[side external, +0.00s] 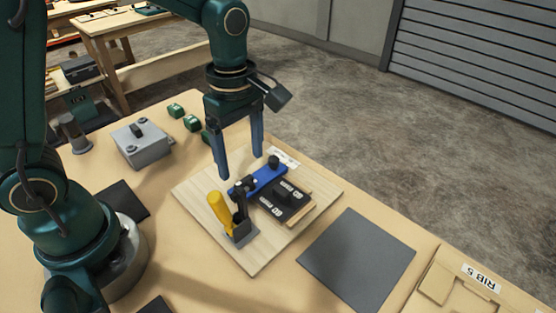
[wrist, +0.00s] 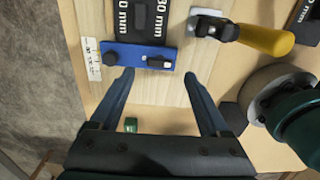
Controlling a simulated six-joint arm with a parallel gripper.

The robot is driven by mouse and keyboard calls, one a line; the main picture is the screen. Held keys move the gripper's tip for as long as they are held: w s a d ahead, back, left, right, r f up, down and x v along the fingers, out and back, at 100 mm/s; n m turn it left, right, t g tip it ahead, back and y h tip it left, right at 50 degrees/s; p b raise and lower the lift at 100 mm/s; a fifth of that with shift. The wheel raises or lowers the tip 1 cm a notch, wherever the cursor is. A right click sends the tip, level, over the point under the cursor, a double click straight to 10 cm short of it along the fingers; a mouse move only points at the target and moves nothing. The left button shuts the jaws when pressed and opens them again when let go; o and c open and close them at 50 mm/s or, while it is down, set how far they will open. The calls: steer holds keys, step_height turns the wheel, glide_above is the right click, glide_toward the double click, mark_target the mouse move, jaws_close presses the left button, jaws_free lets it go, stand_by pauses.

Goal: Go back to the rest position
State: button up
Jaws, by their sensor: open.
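My gripper (side external: 240,165) is open and empty, pointing down above the light wooden board (side external: 245,262). In the wrist view its two dark fingers (wrist: 158,82) are spread apart, with bare board between them. A blue bar with dark knobs (side external: 264,178) lies on the board below the fingers; it also shows in the wrist view (wrist: 182,50). The fingers appear apart from the bar. Beside the bar is a dark block with white markings (side external: 285,201). A toggle clamp with a yellow handle (side external: 219,210) stands at the board's near side.
A grey box (side external: 142,145) and several small green blocks (side external: 192,123) stand on the table left of the board. A dark grey mat (side external: 357,260) lies to the right, before a tray labelled RIB 5 (side external: 440,275). The air above the mat is clear.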

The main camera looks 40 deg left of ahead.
steer(key=shift+r, duration=0.15)
step_height(320, 180, up, 8)
steer(key=s+f+m+t, duration=0.1)
steer(key=s+m+t, duration=0.2)
steer(key=s+a+m+t, duration=0.1)
steer(key=s+m, duration=0.6)
steer(key=m, duration=0.8)
steer(key=shift+s+a+t, duration=0.15)
steer(key=shift+a+t, duration=0.15)
steer(key=shift+t, duration=0.5)
